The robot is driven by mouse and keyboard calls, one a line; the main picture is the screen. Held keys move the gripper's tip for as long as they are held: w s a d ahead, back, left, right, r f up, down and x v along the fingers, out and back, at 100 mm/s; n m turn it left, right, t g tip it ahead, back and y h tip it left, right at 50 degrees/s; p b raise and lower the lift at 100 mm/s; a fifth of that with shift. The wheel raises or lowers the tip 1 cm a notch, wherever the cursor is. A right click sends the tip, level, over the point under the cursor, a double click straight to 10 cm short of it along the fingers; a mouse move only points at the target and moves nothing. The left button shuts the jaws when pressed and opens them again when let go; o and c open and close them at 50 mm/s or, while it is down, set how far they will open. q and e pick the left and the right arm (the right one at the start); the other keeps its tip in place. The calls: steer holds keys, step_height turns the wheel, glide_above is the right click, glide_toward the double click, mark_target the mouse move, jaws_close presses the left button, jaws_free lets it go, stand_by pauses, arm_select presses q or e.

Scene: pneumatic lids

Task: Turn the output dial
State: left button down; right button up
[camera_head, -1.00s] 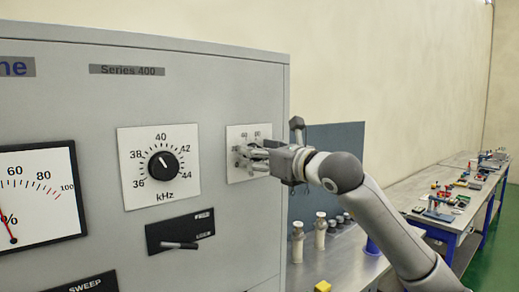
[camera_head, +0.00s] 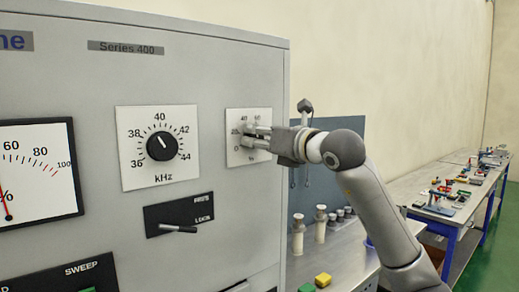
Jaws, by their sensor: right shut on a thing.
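The output dial is on the small white plate (camera_head: 248,157) at the right side of the grey cabinet front. Its knob is mostly hidden behind my right gripper (camera_head: 255,137), whose fingers reach it from the right and are shut on it. Scale numbers such as 40 and 60 show above the fingers. My left gripper is not in view.
Left of it on the cabinet (camera_head: 100,80) are a black kHz dial (camera_head: 162,147), a lever switch (camera_head: 179,228) and a needle meter (camera_head: 35,172).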

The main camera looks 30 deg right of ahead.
steer(key=shift+m+b, duration=0.35)
steer(key=shift+m, duration=0.55)
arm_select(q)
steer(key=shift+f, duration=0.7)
arm_select(e)
steer(key=o, duration=1)
steer(key=shift+o, duration=0.2)
steer(key=s+d, duration=0.1)
steer(key=s, duration=1.1)
